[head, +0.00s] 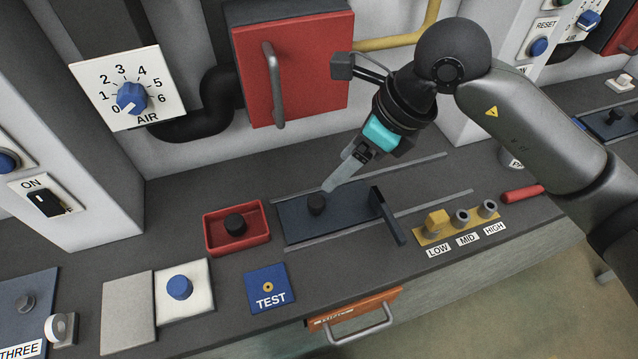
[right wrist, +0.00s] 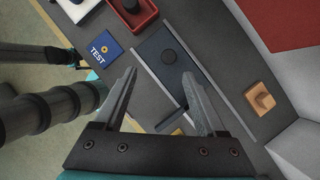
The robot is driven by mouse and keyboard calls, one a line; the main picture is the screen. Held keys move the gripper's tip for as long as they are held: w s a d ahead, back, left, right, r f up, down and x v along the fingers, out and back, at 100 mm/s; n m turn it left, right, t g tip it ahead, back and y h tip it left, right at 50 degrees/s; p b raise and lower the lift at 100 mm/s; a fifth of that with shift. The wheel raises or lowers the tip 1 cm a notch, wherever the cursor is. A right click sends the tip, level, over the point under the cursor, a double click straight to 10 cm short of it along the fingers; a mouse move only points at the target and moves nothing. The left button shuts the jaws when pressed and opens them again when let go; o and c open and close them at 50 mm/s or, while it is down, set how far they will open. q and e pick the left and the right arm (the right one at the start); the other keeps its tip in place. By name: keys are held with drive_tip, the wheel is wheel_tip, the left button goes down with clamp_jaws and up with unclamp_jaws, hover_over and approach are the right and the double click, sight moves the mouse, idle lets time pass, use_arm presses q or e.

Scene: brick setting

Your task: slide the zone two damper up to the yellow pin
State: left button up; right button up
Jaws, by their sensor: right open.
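A red tray (head: 208,230) with a black knob is left of the damper, and a blue TEST plate (head: 269,288) is in front. A tan block (right wrist: 261,99) stands beyond the far rail. A red door (head: 300,75) is behind. An orange drawer (head: 355,310) is below the front edge.

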sight(318, 200)
drive_tip(key=shift+h, duration=0.4)
drive_tip(key=x, duration=0.5)
drive_tip(key=d+x, duration=0.1)
drive_tip(key=x, duration=0.4)
drive_tip(key=w+b+x, duration=0.1)
drive_tip(key=x, duration=0.4)
drive_tip(key=shift+d+f, duration=0.15)
drive_tip(key=shift+d, duration=0.05)
drive_tip(key=shift+c, duration=0.2)
clamp_jaws()
idle(0.3)
